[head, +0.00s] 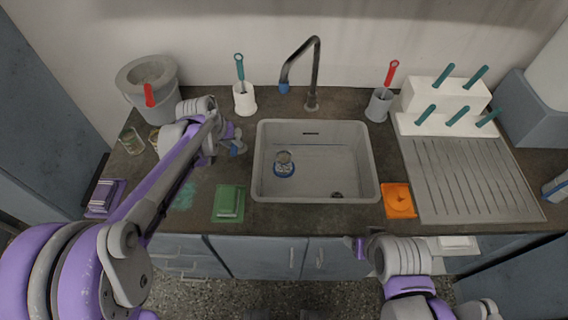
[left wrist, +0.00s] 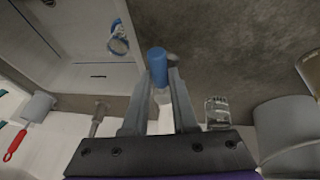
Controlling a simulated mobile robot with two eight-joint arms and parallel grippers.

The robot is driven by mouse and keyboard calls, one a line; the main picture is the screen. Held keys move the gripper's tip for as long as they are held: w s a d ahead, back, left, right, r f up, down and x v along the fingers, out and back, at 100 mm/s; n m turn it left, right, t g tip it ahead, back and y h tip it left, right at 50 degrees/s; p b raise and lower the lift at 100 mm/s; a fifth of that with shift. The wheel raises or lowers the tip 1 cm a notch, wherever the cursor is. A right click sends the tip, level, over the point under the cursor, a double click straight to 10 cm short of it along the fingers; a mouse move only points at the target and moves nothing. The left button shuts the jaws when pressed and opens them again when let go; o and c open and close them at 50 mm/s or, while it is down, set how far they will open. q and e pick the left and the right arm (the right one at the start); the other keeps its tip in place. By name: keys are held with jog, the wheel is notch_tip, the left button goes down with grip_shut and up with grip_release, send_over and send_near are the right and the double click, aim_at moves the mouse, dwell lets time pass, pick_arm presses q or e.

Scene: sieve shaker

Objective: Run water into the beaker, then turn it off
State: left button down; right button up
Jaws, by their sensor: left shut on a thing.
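The beaker (head: 284,163), clear with blue markings, stands in the left part of the white sink (head: 367,170). It also shows in the left wrist view (left wrist: 118,45). The dark arched tap (head: 315,75) rises behind the sink, and its spout has a blue tip (head: 284,88). I see no water stream. My left gripper (head: 238,147) is over the counter left of the sink, apart from the beaker. In the left wrist view it is shut on a small blue cylinder (left wrist: 157,66). My right gripper (head: 360,246) is low in front of the counter; its jaws are unclear.
A white brush holder (head: 244,100) and a grey brush cup (head: 379,106) flank the tap. A grey bucket (head: 163,92) stands back left. A green sponge (head: 228,202) and an orange item (head: 398,200) flank the sink's front. A drainboard (head: 468,180) lies right.

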pick_arm(q)
jog(key=shift+a, duration=0.1)
jog(key=shift+d+n+y, duration=0.3)
jog(key=shift+d+n, duration=0.1)
jog(key=shift+n, duration=0.4)
jog(key=shift+d+n+y, duration=0.3)
jog(key=shift+d+n, duration=0.1)
jog(key=shift+n, duration=0.4)
jog(key=shift+a+m+h, duration=0.3)
jog(key=shift+a+m, duration=0.1)
jog(key=shift+m, duration=0.4)
jog(key=shift+a+m+h, duration=0.3)
jog(key=shift+a+m, duration=0.1)
jog(key=shift+m, duration=0.4)
jog(key=c, duration=0.6)
grip_release()
